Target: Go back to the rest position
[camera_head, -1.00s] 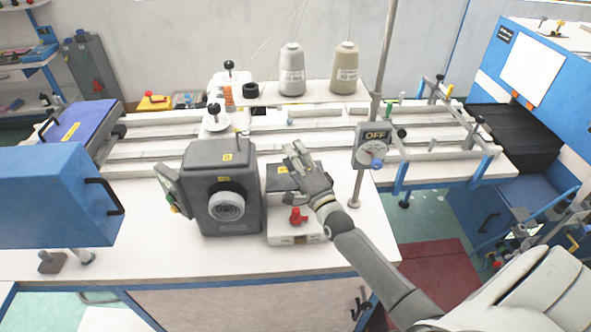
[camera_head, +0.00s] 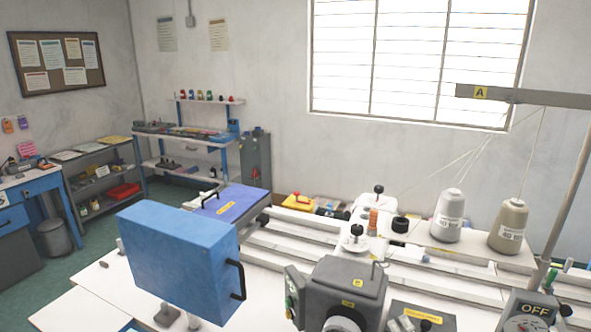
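Only what look like the pale grey fingertips of my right gripper (camera_head: 402,323) show, at the bottom edge. They are over or beside the dark box (camera_head: 440,322) with a yellow label; I cannot tell whether they touch it. The rest of that hand and arm is below the picture, and the finger opening is not clear. My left gripper is not in view. A dark grey machine unit (camera_head: 352,285) stands left of the fingertips. A control with an OFF label (camera_head: 533,310) is at the bottom right.
A blue block with a black handle (camera_head: 175,260) stands at the front left of the white bench. White rails (camera_head: 290,245) run behind. A grey-white thread cone (camera_head: 448,218) and a beige cone (camera_head: 508,228) stand at the right beside a pole (camera_head: 567,190). Shelves (camera_head: 103,180) line the far left.

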